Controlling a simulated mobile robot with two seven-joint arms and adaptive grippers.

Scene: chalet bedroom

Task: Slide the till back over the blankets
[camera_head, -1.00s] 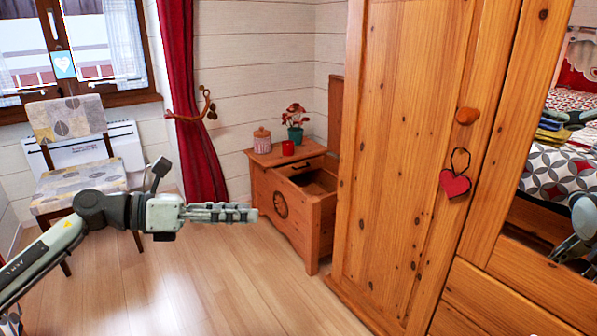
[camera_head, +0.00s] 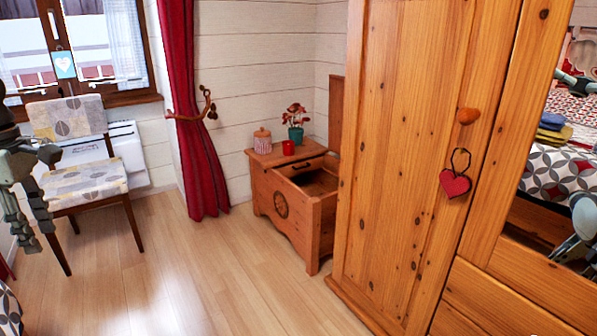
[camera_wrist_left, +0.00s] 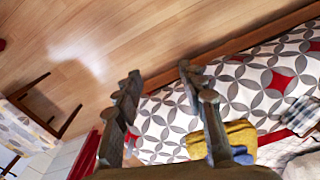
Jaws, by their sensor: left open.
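An open wooden chest (camera_head: 318,225) stands in the corner beside the wardrobe, its raised lid (camera_head: 335,105) at the back. A flat wooden part (camera_head: 272,160) with a dark handle covers its far left end; it may be the till. The visible interior is brown and shadowed, and I cannot make out blankets in it. My left gripper (camera_head: 30,220) hangs at the left edge of the head view, far from the chest. In the left wrist view (camera_wrist_left: 160,75) its fingers are apart and empty, above yellow folded cloths (camera_wrist_left: 240,134) on the patterned bed.
A striped jar (camera_head: 262,141), red mug (camera_head: 288,147) and potted plant (camera_head: 295,125) stand on the chest's end. A chair (camera_head: 85,160) is by the window. The wardrobe (camera_head: 400,170) stands close on the chest's right. The floor (camera_head: 200,270) before the chest is clear.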

